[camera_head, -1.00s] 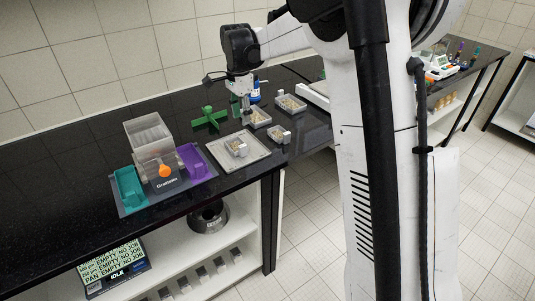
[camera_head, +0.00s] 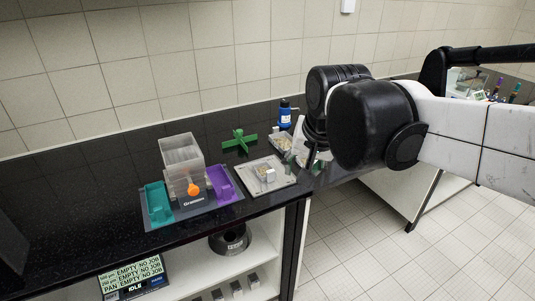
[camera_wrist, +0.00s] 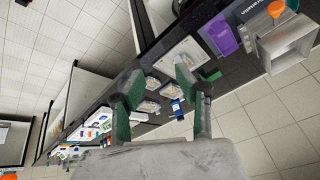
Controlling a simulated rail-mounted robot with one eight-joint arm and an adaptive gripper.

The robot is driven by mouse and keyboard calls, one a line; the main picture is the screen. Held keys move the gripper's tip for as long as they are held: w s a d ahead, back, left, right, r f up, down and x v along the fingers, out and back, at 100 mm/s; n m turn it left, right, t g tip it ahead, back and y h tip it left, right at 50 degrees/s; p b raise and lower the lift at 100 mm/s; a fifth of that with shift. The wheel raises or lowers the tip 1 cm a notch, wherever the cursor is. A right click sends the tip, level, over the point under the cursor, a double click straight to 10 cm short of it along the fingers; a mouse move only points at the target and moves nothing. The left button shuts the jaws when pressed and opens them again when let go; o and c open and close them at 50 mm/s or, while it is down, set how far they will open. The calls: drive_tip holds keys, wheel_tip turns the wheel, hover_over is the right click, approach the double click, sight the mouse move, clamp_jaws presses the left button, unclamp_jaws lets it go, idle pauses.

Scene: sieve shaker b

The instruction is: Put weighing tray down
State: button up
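Several small pale weighing trays with grainy contents stand on the black bench. In the head view one (camera_head: 265,173) sits on the light square plate (camera_head: 254,181), and another (camera_head: 281,143) is behind it. In the wrist view three trays (camera_wrist: 152,83) (camera_wrist: 148,106) (camera_wrist: 171,90) stand on the bench beyond the fingertips. My gripper (camera_wrist: 154,75) has its two green-padded fingers spread apart, with nothing held between them. In the head view it is mostly hidden behind my arm, at the right of the plate. I cannot tell which tray is the task's.
A clear box device (camera_head: 181,152) stands left of the plate, with a teal holder (camera_head: 157,203) and a purple holder (camera_head: 221,183). A green cross-shaped piece (camera_head: 239,141) and a blue bottle (camera_head: 285,115) are behind. The bench is clear at left.

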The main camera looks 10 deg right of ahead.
drive_tip(key=s+f+n+t, duration=0.2)
drive_tip(key=s+f+n, duration=0.2)
drive_tip(key=s, duration=0.6)
drive_tip(key=shift+f, duration=0.3)
drive_tip(key=shift+f+b, duration=1.15)
drive_tip(key=shift+f, duration=0.05)
